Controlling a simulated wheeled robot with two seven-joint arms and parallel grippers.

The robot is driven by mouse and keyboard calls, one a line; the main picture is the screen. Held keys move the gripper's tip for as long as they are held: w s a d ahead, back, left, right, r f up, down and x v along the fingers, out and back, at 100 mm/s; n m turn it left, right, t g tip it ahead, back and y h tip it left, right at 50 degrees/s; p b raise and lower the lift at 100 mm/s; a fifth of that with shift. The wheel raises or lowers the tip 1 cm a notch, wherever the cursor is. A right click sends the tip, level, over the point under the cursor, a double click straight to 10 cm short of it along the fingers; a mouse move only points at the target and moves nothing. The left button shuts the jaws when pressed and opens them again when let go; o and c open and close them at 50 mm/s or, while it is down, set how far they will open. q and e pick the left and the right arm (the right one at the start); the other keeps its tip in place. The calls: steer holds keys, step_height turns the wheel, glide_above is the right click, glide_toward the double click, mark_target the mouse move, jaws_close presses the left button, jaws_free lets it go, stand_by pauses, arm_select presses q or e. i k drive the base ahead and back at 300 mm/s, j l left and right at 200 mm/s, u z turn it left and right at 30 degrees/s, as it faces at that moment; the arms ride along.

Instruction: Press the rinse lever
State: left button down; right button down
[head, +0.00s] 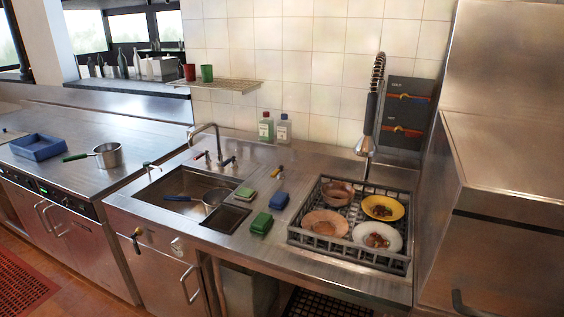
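A pre-rinse sprayer with a coiled spring hose (378,72) hangs at the back of the counter, its metal spray head (365,146) pointing down above the dish rack. I cannot make out a separate rinse lever on it at this size. Neither of my grippers is in view.
A grey dish rack (300,240) with soiled dishes stands below the sprayer. Left are a sink (165,190) holding a pan, a faucet (207,130), sponges (262,223) and two bottles (284,128). A large steel machine (510,160) borders the right.

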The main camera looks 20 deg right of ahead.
mark_target(277, 173)
steer(key=i+l+z, duration=0.5)
steer(key=i+l, duration=0.15)
steer(key=i, duration=0.15)
